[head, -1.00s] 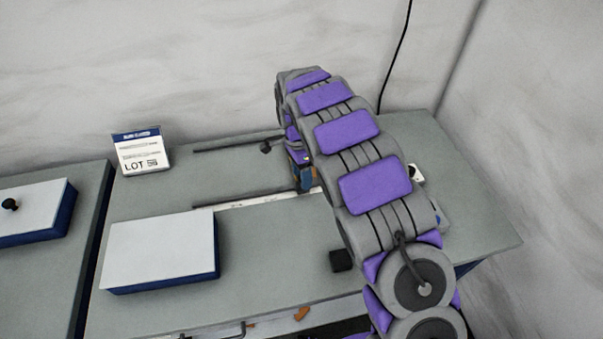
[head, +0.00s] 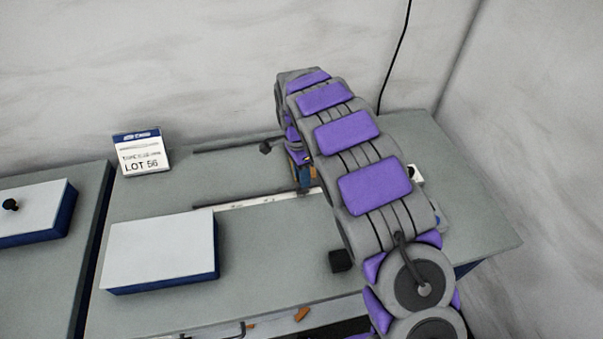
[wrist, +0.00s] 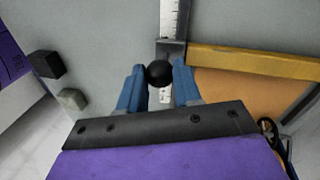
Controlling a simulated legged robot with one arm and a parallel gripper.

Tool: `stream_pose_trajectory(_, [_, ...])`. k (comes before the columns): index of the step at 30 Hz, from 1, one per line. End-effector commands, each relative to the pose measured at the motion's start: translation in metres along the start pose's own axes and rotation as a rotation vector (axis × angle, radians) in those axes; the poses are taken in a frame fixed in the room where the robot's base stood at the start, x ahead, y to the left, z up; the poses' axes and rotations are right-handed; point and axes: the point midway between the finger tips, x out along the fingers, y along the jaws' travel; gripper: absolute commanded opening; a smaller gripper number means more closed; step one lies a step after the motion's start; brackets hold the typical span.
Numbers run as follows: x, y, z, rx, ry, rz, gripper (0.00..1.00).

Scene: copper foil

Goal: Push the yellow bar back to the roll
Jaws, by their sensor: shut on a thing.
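My gripper (wrist: 159,76) has its two blue fingers shut on a round black knob (wrist: 159,73) in the wrist view. The knob sits at the end of a dark bracket beside a white ruled scale (wrist: 172,18). The yellow bar (wrist: 255,62) runs from the bracket to the right edge of the wrist view. A copper-orange sheet (wrist: 240,94) lies directly along its near side. In the head view my gripper (head: 303,178) is over the bench beside the scale (head: 262,201), partly hidden by my arm. I cannot make out the bar or a roll there.
A white-topped blue box (head: 160,248) stands at the bench's front left, with a LOT sign (head: 142,152) behind it. A black block (head: 340,260) sits near the front edge; it also shows in the wrist view (wrist: 47,64). A pale block (wrist: 72,99) lies beside it.

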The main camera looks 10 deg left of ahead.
Motion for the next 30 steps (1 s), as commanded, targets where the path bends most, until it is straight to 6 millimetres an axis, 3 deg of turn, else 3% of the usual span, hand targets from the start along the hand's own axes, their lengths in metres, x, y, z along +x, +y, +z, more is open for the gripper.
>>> stream_pose_trajectory(5, [-0.003, 0.002, -0.018, 0.003, -0.001, -0.005, 0.0])
stream_pose_trajectory(12, [-0.002, 0.014, -0.078, 0.004, -0.001, -0.006, 0.0])
stream_pose_trajectory(15, [-0.001, 0.016, -0.094, 0.003, 0.0, -0.01, 0.0])
stream_pose_trajectory(27, [0.001, 0.017, -0.106, 0.001, 0.005, -0.013, 0.0])
stream_pose_trajectory(28, [0.001, 0.017, -0.106, 0.001, 0.005, -0.014, 0.35])
stream_pose_trajectory(30, [0.001, 0.018, -0.106, 0.001, 0.004, -0.013, 0.42])
